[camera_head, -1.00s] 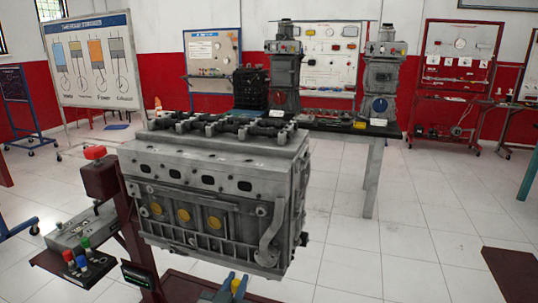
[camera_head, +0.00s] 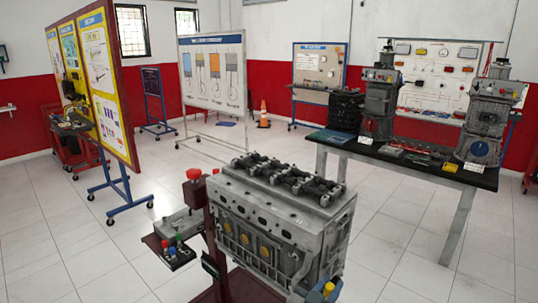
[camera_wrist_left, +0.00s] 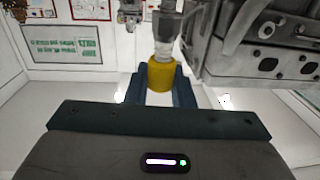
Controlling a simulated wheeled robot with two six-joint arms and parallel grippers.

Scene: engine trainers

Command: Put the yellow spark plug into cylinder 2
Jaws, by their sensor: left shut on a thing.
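The yellow spark plug (camera_head: 329,287) is at the bottom of the head view, in front of the engine's lower right corner. My left gripper (camera_head: 322,293) is shut on it. In the left wrist view, the yellow plug body (camera_wrist_left: 161,75) stands between the blue fingers of my left gripper (camera_wrist_left: 160,88), its grey metal end pointing up in the picture. The grey engine block (camera_head: 235,205) stands in the middle on a dark red stand; it also shows at the upper right of the wrist view (camera_wrist_left: 275,50). I cannot tell which cylinder is number 2. My right gripper is not in view.
A small tray (camera_head: 158,242) left of the engine holds green, red and blue plugs. A red knob (camera_head: 193,174) rises on the stand beside the block. A dark-topped table (camera_head: 410,160) with engine parts stands behind right.

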